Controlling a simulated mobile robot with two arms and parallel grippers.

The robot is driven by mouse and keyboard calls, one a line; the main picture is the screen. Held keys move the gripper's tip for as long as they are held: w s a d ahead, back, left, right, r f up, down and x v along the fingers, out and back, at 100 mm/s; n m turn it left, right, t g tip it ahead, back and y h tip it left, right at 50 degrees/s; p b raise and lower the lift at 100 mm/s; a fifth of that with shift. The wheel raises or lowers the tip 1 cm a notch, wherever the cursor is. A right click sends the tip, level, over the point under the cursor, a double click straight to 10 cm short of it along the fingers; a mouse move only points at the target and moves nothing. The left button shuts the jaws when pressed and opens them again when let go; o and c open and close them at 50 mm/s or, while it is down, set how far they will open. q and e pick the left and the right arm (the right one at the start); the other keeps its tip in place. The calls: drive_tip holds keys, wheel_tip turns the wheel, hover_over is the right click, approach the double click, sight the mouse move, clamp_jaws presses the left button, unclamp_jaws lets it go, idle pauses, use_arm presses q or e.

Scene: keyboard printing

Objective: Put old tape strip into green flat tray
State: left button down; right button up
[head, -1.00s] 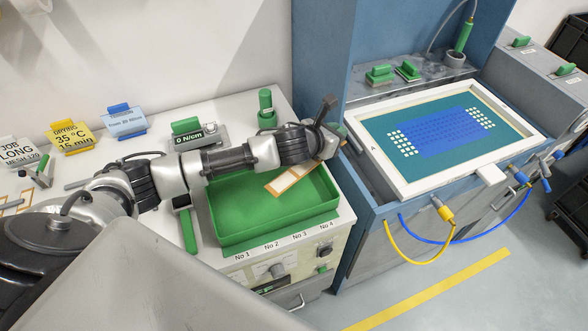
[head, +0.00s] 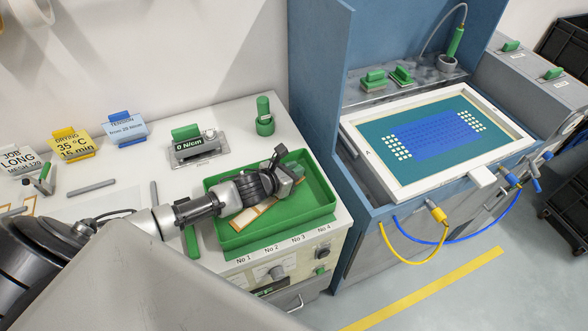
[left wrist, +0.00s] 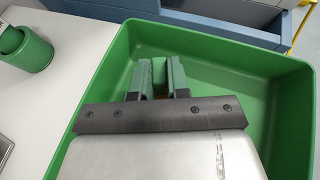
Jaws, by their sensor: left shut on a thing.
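The old tape strip (head: 251,216) is a flat tan and white strip, seen in the head view partly under my left arm. It lies within the outline of the green flat tray (head: 232,241), low over or on its floor; I cannot tell if it touches. My left gripper (head: 297,171) is over the tray's back right part, shut on the strip. In the left wrist view, the gripper's fingers (left wrist: 158,75) have a green block between them, inside the tray walls (left wrist: 105,75); the strip's flat part is hidden there. My right gripper is not in view.
A green cylinder (head: 264,117) and a tension meter (head: 194,145) stand behind the tray. Sign cards (head: 125,128) stand at the back left. The blue printing station (head: 345,200) with a framed screen (head: 440,135) rises close to the tray's right.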

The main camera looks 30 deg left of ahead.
use_arm(q)
drive_tip(key=c, duration=1.1)
unclamp_jaws()
drive_tip(key=shift+f, duration=0.1)
drive_tip(key=shift+s+r, duration=0.15)
drive_tip(key=shift+r, duration=0.05)
wheel_tip(320, 180, up, 4)
drive_tip(key=b, duration=0.2)
hover_over(267, 200)
drive_tip(key=shift+f, duration=0.1)
drive_tip(key=shift+s+a+r, duration=0.2)
drive_tip(key=shift+s+r, duration=0.2)
drive_tip(key=shift+s, duration=0.15)
